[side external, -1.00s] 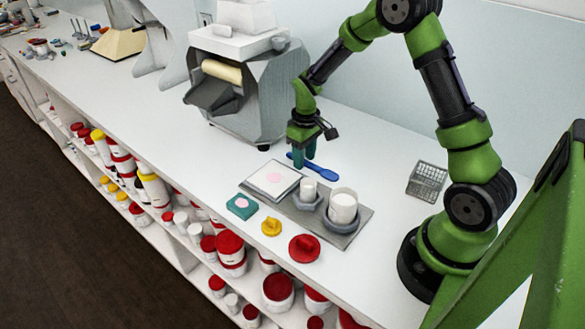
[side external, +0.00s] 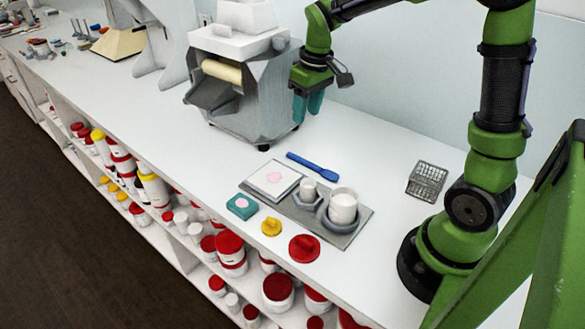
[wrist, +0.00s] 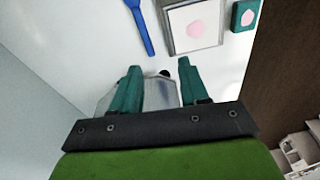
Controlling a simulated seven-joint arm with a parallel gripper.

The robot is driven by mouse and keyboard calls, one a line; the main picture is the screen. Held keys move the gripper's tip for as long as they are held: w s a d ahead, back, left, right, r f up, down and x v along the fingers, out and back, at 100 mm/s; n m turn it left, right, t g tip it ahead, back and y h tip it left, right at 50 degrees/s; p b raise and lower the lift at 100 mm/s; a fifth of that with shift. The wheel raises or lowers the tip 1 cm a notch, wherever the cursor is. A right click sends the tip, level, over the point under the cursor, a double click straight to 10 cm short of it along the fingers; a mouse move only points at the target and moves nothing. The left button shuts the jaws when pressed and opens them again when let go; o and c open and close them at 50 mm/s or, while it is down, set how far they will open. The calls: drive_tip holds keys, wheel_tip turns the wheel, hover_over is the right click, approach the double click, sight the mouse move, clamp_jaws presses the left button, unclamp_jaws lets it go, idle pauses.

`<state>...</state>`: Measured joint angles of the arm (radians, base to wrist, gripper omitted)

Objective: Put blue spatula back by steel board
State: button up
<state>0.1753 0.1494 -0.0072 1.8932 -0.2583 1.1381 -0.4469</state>
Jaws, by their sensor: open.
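The blue spatula (side external: 313,166) lies flat on the white counter, just behind the steel board (side external: 340,236). It also shows at the top of the wrist view (wrist: 141,27). The steel board carries a white square plate (side external: 271,180) with a pink spot and two white jars (side external: 342,206) in grey holders. My gripper (side external: 307,105) is open and empty, raised above the counter beside the grey mill, up and behind the spatula. In the wrist view its teal fingers (wrist: 158,88) are apart with nothing between them.
The grey mill (side external: 245,95) stands left of my gripper. A wire basket (side external: 427,181) sits at the right. A teal box (side external: 241,207), a yellow lid (side external: 271,227) and a red lid (side external: 304,248) lie near the counter's front edge. The counter between spatula and basket is clear.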

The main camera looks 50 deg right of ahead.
drive_tip(key=s+a+r+m+t+y, duration=0.1)
drive_tip(key=s+a+r+t, duration=0.1)
drive_tip(key=s, duration=0.5)
drive_tip(key=s+a+r+m+t, duration=0.2)
drive_tip(key=s+a+r+t, duration=0.1)
drive_tip(key=s+a+r, duration=0.2)
drive_tip(key=s+a, duration=0.2)
drive_tip(key=shift+s+a+t+y, duration=0.25)
drive_tip(key=shift+s+t+y, duration=0.05)
drive_tip(key=shift+s+y, duration=0.1)
